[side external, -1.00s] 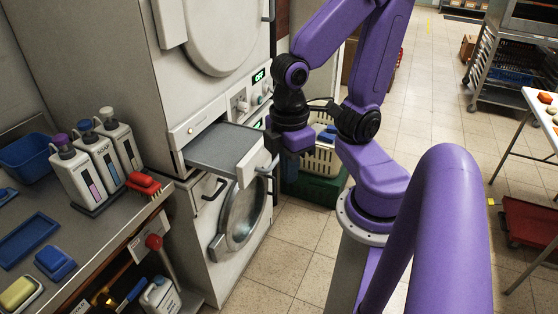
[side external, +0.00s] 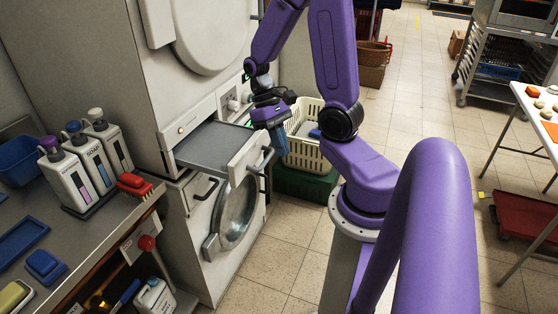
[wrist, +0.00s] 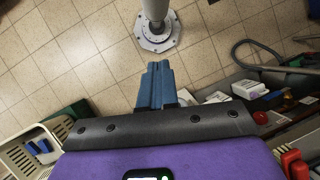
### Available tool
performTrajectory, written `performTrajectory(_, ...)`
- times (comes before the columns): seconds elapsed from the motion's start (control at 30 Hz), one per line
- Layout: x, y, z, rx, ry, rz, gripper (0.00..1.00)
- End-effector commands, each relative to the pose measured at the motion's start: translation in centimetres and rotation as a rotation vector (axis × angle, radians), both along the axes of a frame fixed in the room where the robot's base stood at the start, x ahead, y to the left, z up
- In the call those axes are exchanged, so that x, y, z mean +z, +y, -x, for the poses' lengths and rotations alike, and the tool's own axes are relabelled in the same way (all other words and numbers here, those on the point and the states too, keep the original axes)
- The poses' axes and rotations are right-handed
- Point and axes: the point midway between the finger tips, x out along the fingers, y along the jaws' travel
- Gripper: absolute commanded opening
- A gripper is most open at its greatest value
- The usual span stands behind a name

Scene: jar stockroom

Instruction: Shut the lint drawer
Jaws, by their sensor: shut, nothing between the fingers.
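The lint drawer (side external: 213,148) is pulled out of the white dryer (side external: 195,125) in the side view. It has a grey flat top and a pale front panel (side external: 247,147) with a dark handle. My gripper (side external: 278,148) hangs just right of the front panel, outside the drawer, with its blue fingers pointing down. I cannot tell whether the fingers touch the panel. In the wrist view the fingers (wrist: 155,85) are pressed together and empty, above the tiled floor. The drawer does not show in the wrist view.
A round-doored machine (side external: 235,215) sits below the drawer. A cream basket (side external: 308,150) on a green crate (side external: 305,183) stands behind my gripper. A counter (side external: 95,225) with bottles and a red brush (side external: 134,184) lies left. The floor before the machines is clear.

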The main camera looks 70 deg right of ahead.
Motion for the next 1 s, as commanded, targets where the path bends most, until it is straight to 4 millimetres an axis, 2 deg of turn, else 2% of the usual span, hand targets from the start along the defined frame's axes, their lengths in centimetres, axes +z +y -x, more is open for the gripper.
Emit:
performTrajectory(0.2, -1.0, -2.5, 1.2, -0.287, 0.089, -0.051, 0.00)
performTrajectory(0.5, -2.2, -4.8, 3.3, -0.668, 0.180, -0.152, 0.00)
performTrajectory(1.0, -3.8, -6.0, 7.3, -1.292, 0.264, -0.402, 0.00)
